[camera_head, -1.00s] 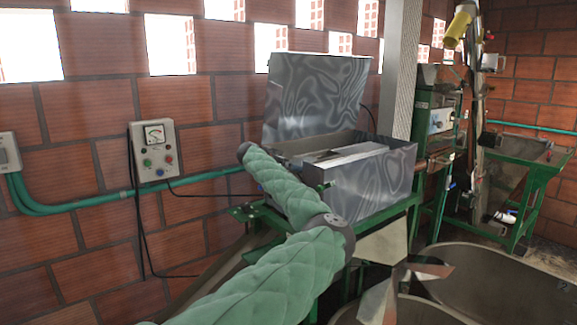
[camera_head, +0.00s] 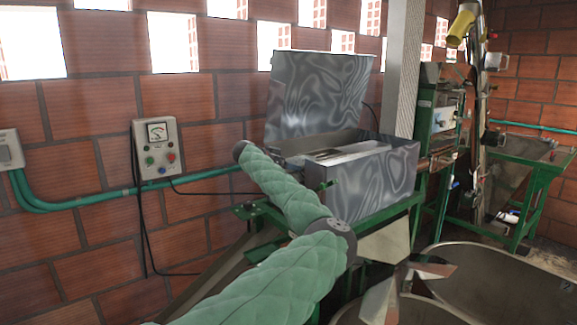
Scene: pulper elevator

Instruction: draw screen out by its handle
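The metal machine box (camera_head: 372,180) stands open on a green frame, its lid (camera_head: 318,95) raised at the back. A pale flat strip (camera_head: 350,151) shows inside the box near the top; I cannot tell whether it is the screen or its handle. My green quilted arm (camera_head: 285,190), seemingly the left one, rises from the bottom and bends at the box's left end. My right gripper is not in view.
A grey control box (camera_head: 158,149) with a dial and buttons hangs on the brick wall, with a green pipe (camera_head: 90,203) below. Large metal tanks (camera_head: 490,280) stand at the lower right. A pale post (camera_head: 402,70) rises behind the machine box.

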